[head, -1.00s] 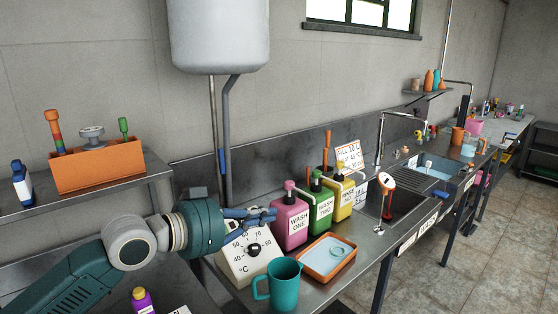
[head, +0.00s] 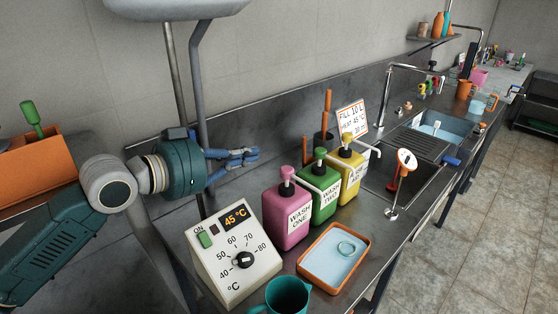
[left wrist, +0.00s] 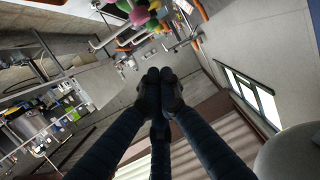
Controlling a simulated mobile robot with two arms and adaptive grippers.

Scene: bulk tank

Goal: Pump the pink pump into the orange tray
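The pink pump bottle (head: 288,218), labelled WASH ONE, stands upright on the metal counter, its pink pump head (head: 287,175) on top. The orange tray (head: 308,283) lies in front of it to the right, with a pale blue inside and a ring in it. My left gripper (head: 248,157) is shut and empty, above the counter, up and left of the pink pump head and apart from it. In the left wrist view its dark fingers (left wrist: 157,78) meet at the tips; the pink (left wrist: 153,5) shows at the top edge. My right gripper is not in view.
The green bottle (head: 322,204) and yellow bottle (head: 350,178) stand close beside the pink one. A dial box (head: 235,255) reading 45 °C stands left of it. A teal jug (head: 287,297) is in front. A sink (head: 385,185) lies to the right. Pipes run down the wall behind.

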